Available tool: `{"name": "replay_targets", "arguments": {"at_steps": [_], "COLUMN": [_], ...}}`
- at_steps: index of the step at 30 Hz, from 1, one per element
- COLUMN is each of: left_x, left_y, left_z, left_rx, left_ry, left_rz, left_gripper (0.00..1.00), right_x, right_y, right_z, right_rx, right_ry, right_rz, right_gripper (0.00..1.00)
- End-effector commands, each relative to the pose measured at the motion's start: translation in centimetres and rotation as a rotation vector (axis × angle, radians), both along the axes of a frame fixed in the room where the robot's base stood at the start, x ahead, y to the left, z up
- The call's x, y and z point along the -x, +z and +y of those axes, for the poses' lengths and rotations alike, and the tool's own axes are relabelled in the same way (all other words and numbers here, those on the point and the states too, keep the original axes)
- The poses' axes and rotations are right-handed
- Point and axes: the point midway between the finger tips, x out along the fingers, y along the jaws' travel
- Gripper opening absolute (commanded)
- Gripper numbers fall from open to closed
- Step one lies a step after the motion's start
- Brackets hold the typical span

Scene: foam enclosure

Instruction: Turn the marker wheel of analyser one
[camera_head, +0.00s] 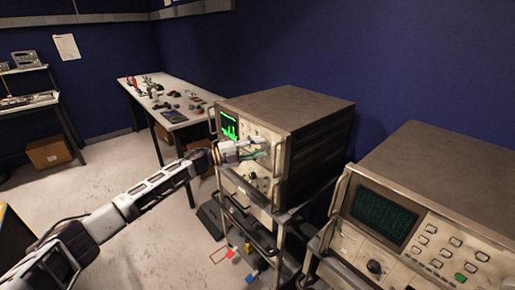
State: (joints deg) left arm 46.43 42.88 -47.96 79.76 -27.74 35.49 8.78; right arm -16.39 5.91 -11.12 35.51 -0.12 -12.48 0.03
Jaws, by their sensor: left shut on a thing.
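A beige analyser (308,112) with a lit green trace on its screen (229,125) stands on a cart in the middle of the view. My left gripper (262,150) reaches in from the left to the controls on the front panel, right of the screen. It is shut on a small control there, which looks to be the marker wheel; the fingers hide most of it. My right gripper is not in view.
A second analyser (440,190) with a dark green screen stands at the right front. A white table (135,82) with small parts is behind on the left. Cardboard boxes (48,152) lie below the tables. The pale floor (110,165) at left is mostly clear.

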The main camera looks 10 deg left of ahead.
Motion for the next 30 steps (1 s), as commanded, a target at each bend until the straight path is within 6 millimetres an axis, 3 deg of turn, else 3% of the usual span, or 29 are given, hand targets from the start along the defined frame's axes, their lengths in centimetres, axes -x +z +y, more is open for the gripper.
{"name": "replay_targets", "arguments": {"at_steps": [4,5,9,23,30], "left_x": [0.0,0.0,0.0,0.2,1.0], "left_y": [-0.2,-0.2,-0.1,-0.1,-0.3], "left_z": [0.0,0.0,0.0,0.3,1.8], "left_rx": [-0.001,-0.001,0.000,0.001,0.000], "left_ry": [0.000,0.000,0.000,0.000,0.001], "left_rz": [0.002,0.002,0.002,0.002,0.001], "left_gripper": [0.11,0.39,0.56,0.56,0.56], "right_x": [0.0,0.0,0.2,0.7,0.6], "right_y": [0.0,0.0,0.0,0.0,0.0], "right_z": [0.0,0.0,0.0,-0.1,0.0], "right_rx": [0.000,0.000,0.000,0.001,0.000], "right_ry": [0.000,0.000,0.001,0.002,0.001], "right_rz": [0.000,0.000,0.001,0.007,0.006], "right_gripper": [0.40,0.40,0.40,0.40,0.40]}}
